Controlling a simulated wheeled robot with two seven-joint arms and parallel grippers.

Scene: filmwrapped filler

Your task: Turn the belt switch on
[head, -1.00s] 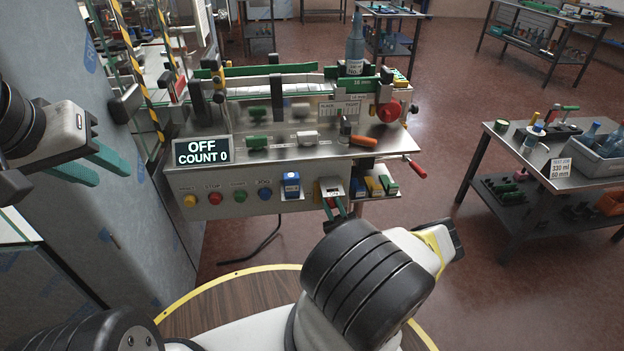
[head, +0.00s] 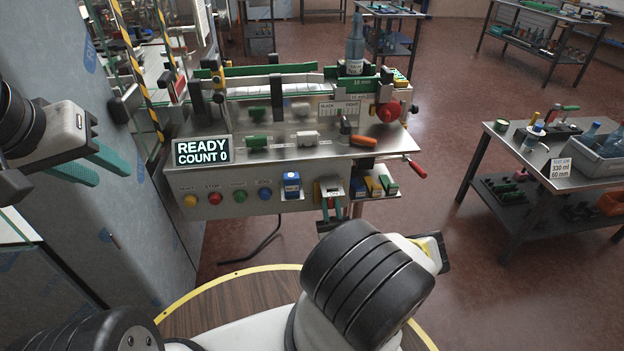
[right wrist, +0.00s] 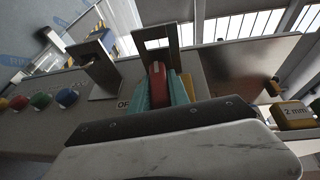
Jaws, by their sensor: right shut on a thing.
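The belt switch (right wrist: 158,88) is a red lever at the front panel, between the teal fingers of my right gripper (right wrist: 160,92) in the right wrist view. That gripper is shut on it; its fingers hide part of the lever. In the head view my right gripper (head: 331,207) is at the machine's front panel, right of the blue block, and the switch is mostly hidden there. The display (head: 202,151) reads READY, COUNT 0. My left gripper (head: 92,166) is open and empty in the air at the left, away from the machine.
Yellow, red, green and blue buttons (head: 227,196) line the panel left of the switch. A metal bracket (right wrist: 160,38) rises around the lever. Coloured blocks (head: 375,186) sit on a small shelf to the right. A bottle (head: 355,48) stands on the machine.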

